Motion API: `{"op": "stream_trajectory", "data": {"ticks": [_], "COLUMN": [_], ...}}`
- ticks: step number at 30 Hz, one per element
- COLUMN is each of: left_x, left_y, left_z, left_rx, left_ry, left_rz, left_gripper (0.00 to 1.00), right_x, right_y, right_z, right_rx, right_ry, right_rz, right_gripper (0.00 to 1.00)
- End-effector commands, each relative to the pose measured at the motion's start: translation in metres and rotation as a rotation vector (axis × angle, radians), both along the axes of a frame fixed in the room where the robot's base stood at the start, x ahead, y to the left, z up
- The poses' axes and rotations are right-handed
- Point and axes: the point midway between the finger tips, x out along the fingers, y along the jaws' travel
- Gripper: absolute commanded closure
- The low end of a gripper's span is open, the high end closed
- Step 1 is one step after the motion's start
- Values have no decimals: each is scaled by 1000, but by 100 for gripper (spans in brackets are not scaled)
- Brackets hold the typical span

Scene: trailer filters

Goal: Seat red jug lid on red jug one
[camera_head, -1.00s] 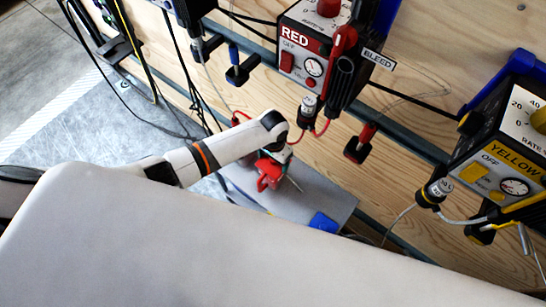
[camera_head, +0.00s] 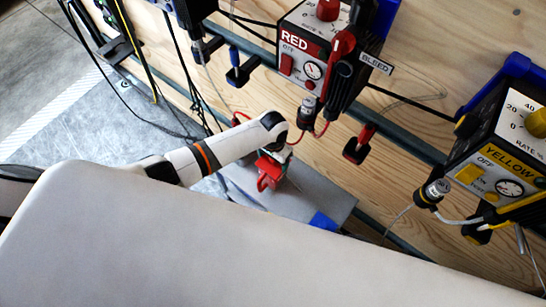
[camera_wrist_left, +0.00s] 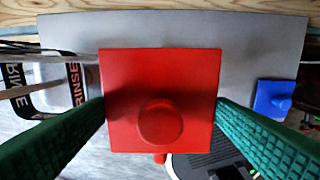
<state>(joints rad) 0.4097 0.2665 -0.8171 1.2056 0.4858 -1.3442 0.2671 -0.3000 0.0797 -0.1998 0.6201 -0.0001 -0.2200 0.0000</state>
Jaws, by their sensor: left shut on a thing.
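In the left wrist view a square red lid with a round knob (camera_wrist_left: 160,125) fills the middle, between the green pads of my left gripper (camera_wrist_left: 160,105). The gripper is shut on it. In the head view red parts (camera_head: 267,178) show under the end of my left arm; I cannot tell lid from jug there. A small red bit (camera_wrist_left: 160,158) shows just below the lid in the wrist view. No red jug can be clearly made out, and the lid hides what is beneath it. My right gripper is not in view.
A grey shelf (camera_head: 305,202) carries a blue lid-like piece (camera_wrist_left: 272,98). A clear container labelled RINSE (camera_wrist_left: 70,95) stands left in the wrist view. The wooden wall (camera_head: 425,105) bears the RED control box (camera_head: 300,62), YELLOW control box (camera_head: 495,165) and hanging cables.

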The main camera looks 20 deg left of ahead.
Motion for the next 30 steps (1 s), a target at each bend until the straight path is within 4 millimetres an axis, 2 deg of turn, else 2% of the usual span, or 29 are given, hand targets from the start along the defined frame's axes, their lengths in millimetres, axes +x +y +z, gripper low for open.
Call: {"op": "stream_trajectory", "data": {"ticks": [27, 28, 30], "left_x": [0, 0, 0], "left_y": [0, 0, 0], "left_z": [-2, -2, -2], "left_rx": [0, 0, 0], "left_ry": [0, 0, 0], "left_rz": [-1, -1, -1], "left_gripper": [44, 18, 6], "right_x": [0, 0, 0], "right_y": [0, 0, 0], "right_z": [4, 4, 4], "right_rx": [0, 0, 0], "right_ry": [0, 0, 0], "right_rz": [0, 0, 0], "right_gripper": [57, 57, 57]}}
